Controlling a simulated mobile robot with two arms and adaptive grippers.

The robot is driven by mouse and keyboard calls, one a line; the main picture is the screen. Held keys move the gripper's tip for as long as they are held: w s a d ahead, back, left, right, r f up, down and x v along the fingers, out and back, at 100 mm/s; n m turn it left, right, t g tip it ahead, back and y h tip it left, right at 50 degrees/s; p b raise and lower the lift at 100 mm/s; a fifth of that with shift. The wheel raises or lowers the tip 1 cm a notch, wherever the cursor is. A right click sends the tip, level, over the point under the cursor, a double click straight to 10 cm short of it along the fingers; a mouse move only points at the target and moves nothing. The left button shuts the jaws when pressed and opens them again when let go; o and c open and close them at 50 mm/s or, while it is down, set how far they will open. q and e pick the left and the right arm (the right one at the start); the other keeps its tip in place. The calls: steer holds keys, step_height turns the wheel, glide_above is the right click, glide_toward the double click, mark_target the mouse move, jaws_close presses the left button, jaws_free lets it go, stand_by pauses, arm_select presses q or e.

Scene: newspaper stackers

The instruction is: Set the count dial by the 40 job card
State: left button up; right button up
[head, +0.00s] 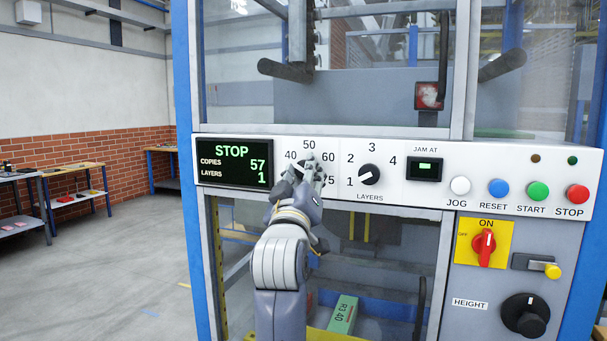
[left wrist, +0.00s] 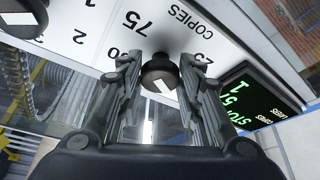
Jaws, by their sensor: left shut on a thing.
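The black display (head: 234,163) reads STOP, COPIES 57, LAYERS 1 in green. A green item (head: 343,314) marked "R3 40" is low inside the machine; I cannot tell if it is the job card.
The layers dial (head: 369,175) is just right of my gripper and points towards 1. Farther right are the JOG (head: 460,185), RESET (head: 498,187), START (head: 537,190) and STOP (head: 577,193) buttons. A red switch (head: 484,246) and height knob (head: 525,314) are below.

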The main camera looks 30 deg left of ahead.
arm_select(q)
steer(key=o, duration=1.1)
steer(key=v, duration=1.2)
